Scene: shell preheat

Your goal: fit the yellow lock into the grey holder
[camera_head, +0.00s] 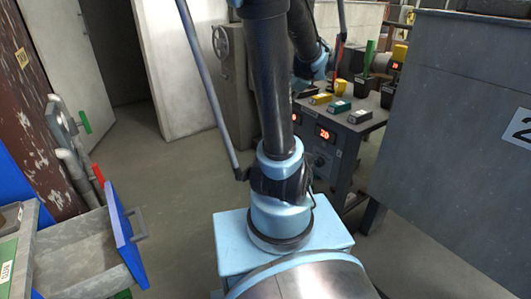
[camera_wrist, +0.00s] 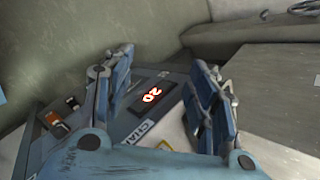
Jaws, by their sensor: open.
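My gripper (camera_wrist: 162,60) is open in the wrist view, its two blue fingers spread with nothing between them. Behind the fingers is a dark panel with a red lit display (camera_wrist: 151,95). A third yellow piece (camera_head: 399,52) stands upright above a red display. I cannot tell which one is the lock. The grey holder cannot be picked out with certainty. My gripper is mostly hidden by my arm in the head view.
A teal block (camera_head: 340,106) and a green upright piece (camera_head: 371,47) are on the bench (camera_head: 352,133). A large grey cabinet (camera_head: 465,110) stands close on the right. A blue-fronted open drawer (camera_head: 124,243) juts out at left. Floor (camera_head: 165,180) is clear in between.

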